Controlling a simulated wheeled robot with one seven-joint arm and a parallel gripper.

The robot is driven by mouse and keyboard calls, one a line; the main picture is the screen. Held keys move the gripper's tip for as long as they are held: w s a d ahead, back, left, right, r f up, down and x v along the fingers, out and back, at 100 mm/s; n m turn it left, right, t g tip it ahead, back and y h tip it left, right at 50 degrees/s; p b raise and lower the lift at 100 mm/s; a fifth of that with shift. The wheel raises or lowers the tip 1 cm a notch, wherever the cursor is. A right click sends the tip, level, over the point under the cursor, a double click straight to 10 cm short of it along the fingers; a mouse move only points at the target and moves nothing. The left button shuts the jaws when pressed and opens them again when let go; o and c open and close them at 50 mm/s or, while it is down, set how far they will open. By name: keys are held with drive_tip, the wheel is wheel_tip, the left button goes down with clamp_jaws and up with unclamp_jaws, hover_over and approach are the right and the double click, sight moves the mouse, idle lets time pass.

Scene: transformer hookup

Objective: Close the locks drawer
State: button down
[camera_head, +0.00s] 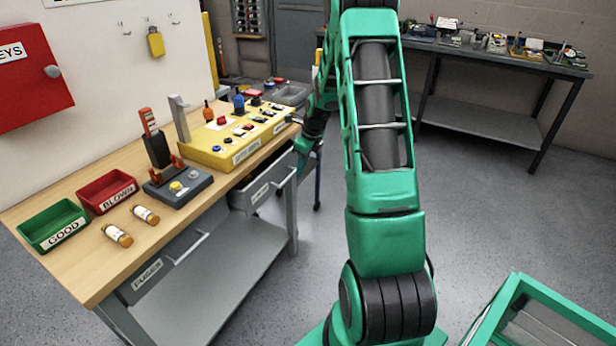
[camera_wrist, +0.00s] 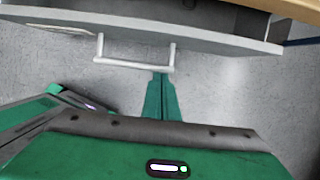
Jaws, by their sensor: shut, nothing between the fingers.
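The grey locks drawer (camera_head: 264,190) under the right part of the workbench stands partly open. Its label is too small to read surely. In the wrist view its front (camera_wrist: 60,22) crosses the top of the picture, with a pale bar handle (camera_wrist: 125,64) sticking out from it. My gripper (camera_wrist: 162,76) is shut and empty. Its fingertips are at the handle bar, right of the bar's middle; I cannot tell whether they touch it. In the head view my arm reaches to the drawer's far side and the fingers are hard to make out.
A shut drawer labelled FUSES (camera_head: 148,273) is nearer on the same workbench (camera_head: 100,235). On top are a yellow switch box (camera_head: 240,150), a green bin (camera_head: 52,225), a red bin (camera_head: 106,190) and two fuses.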

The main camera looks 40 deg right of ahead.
sight(285, 163)
drive_tip(key=w, duration=0.2)
drive_tip(key=w+a, duration=0.1)
drive_tip(key=w, duration=0.1)
drive_tip(key=w+a, duration=0.1)
drive_tip(key=w, duration=0.1)
drive_tip(key=shift+a, duration=0.25)
drive_tip(key=shift+w+a+r, duration=0.15)
drive_tip(key=shift+w+a, duration=0.1)
drive_tip(key=shift+w, duration=0.4)
drive_tip(key=shift+a, duration=0.1)
drive_tip(key=shift+s+d, duration=0.2)
drive_tip(key=shift+s, duration=0.15)
drive_tip(key=s, duration=0.1)
drive_tip(key=s+d, duration=0.2)
drive_tip(key=s, duration=0.1)
drive_tip(key=v, duration=0.8)
drive_tip(key=shift+s+r, duration=0.3)
